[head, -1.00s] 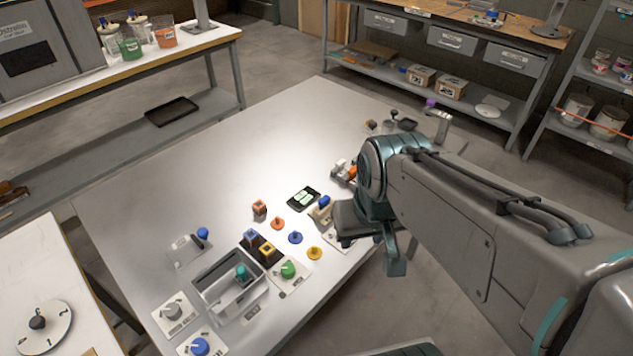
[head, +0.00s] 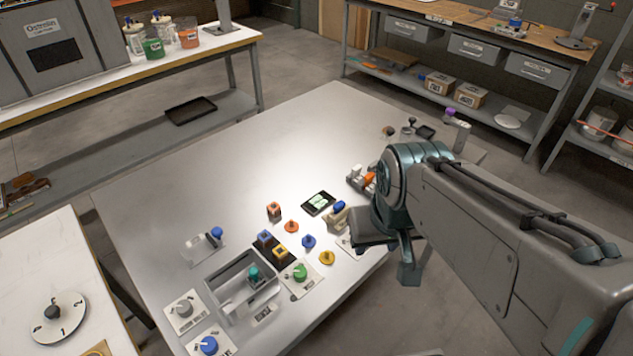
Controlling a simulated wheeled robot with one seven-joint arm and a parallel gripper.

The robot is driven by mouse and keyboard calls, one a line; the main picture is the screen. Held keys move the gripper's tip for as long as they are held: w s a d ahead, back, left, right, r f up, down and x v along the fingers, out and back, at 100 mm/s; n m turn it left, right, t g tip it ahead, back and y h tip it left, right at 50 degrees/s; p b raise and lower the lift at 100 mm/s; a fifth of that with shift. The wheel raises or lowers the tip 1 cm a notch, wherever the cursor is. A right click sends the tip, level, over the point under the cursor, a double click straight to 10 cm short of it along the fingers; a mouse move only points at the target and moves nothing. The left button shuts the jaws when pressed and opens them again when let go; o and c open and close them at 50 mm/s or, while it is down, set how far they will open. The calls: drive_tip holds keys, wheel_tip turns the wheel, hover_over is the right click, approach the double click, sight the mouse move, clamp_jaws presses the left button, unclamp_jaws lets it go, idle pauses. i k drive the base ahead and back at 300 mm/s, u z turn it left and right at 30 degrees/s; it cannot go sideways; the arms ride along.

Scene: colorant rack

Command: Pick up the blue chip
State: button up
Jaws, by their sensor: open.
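The blue chip (head: 309,241) is a small round disc with a raised knob, lying on the grey metal table (head: 155,205). An orange chip (head: 291,226) lies up and left of it, and a yellow chip (head: 327,257) down and right. My gripper (head: 384,260) hangs to the right of the chips at the table's right edge, open and apart from the blue chip. The arm partly hides the gripper, and only one teal finger shows clearly.
A grey bin (head: 228,302) and several knob plates, such as the green dial (head: 300,272), crowd the near side. A beige block with a blue top (head: 338,212) and a dark display (head: 319,203) stand near the chips. The table's far left is clear.

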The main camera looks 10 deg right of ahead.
sight(338, 207)
drive_tip(key=z, duration=1.3)
drive_tip(key=k, duration=1.05)
drive_tip(key=z, duration=0.8)
drive_tip(key=i, duration=1.5)
drive_tip(key=u, duration=1.75)
drive_tip(key=i, duration=0.9)
drive_tip(key=u, duration=1)
